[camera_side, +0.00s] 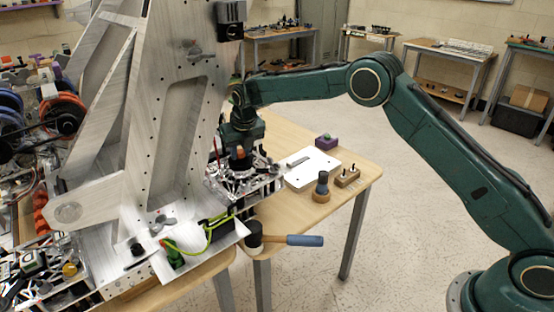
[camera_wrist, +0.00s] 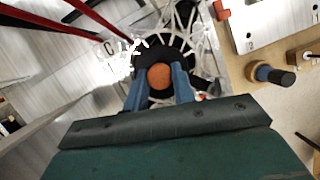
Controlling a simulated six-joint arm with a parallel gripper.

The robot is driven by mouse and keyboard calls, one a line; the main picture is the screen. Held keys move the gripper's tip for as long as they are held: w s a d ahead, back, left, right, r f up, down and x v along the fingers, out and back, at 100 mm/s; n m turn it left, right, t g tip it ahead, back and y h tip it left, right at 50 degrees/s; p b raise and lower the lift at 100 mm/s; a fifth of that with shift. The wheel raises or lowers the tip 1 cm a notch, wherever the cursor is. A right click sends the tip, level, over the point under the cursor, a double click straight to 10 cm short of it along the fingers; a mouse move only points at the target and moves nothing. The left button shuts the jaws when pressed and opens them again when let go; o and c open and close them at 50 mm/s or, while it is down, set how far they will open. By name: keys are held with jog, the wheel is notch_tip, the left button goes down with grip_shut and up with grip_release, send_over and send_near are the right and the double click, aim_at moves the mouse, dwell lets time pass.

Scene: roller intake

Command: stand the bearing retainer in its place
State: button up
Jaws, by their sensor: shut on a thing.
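My gripper (camera_wrist: 160,84) shows in the wrist view with its two blue fingers closed around a part with an orange-brown round end (camera_wrist: 159,76). I take this part for the bearing retainer; its lower portion is hidden. A dark round piece lies around or just behind it, and I cannot tell whether the two touch. In the side view my gripper (camera_side: 240,163) points down over the silver latticed mechanism (camera_side: 238,182), beside the tall metal plate (camera_side: 185,110). The orange-brown end shows there too, small. The place for the retainer cannot be made out clearly.
The tall plate stands close on the left of my gripper. A yellow-green cable (camera_side: 208,238) loops in front.

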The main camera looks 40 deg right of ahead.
jog(key=shift+f, duration=1)
jog(key=o, duration=0.7)
jog(key=shift+c, duration=0.2)
jog(key=shift+r, duration=0.15)
jog(key=shift+r, duration=1.35)
jog(key=shift+o, duration=0.5)
jog(key=o, duration=0.5)
jog(key=shift+c, duration=0.2)
jog(key=shift+r, duration=0.1)
